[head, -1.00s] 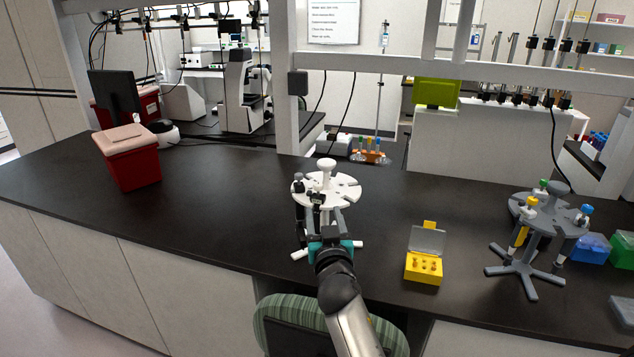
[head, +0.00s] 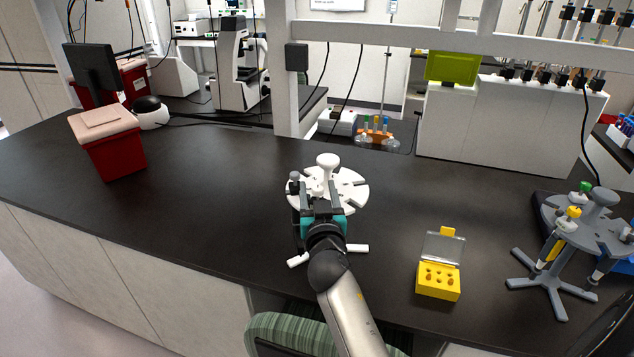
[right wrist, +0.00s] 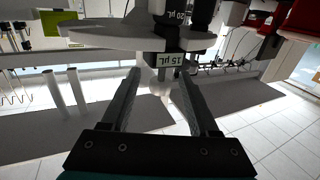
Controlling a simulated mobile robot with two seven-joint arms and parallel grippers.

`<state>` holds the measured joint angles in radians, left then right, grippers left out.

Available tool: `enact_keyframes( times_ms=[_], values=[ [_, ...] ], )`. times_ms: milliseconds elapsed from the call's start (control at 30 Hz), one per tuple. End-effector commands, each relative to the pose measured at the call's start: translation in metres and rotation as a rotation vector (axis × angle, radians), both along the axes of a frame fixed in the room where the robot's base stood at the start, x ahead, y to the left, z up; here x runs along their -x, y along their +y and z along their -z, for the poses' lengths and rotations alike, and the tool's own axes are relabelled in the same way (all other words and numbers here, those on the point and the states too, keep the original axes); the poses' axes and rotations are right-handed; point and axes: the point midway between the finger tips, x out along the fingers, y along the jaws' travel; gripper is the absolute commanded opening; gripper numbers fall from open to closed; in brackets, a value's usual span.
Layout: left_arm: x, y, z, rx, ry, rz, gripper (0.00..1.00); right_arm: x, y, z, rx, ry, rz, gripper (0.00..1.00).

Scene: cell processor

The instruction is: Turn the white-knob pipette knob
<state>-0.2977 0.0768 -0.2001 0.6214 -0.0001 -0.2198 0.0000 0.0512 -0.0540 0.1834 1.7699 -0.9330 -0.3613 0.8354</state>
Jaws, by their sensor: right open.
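A white round pipette stand (head: 352,196) with a slotted disc stands on the bench in the middle of the head view. A pipette with a white knob (head: 317,187) hangs at its front. A dark-knobbed pipette (head: 294,177) hangs to its left. My right gripper (head: 321,190) is open at the front of the stand, its fingers either side of the white knob. In the right wrist view the open fingers (right wrist: 161,90) have a blurred whitish shape between them, with a labelled pipette body (right wrist: 172,59) just beyond. Contact cannot be told. My left gripper is not in view.
A yellow box with an open lid (head: 438,284) is right of the stand. A grey pipette stand (head: 557,262) is farther right. A red bin (head: 115,150) is at the left. The bench between bin and white stand is clear.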

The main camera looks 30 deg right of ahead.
Motion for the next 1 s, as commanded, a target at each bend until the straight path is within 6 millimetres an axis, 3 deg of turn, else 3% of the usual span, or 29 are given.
enact_keyframes(
  times_ms=[300,833,1000],
  values=[
    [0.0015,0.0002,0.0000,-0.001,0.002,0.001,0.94,0.0004,0.0005,0.0000,0.000,0.000,0.000,0.61],
    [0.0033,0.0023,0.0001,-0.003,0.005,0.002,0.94,0.0002,0.0004,-0.0001,-0.001,0.000,0.000,0.03],
    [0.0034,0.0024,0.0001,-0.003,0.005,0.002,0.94,0.0001,0.0004,-0.0002,0.000,0.000,0.000,0.00]
  ],
)
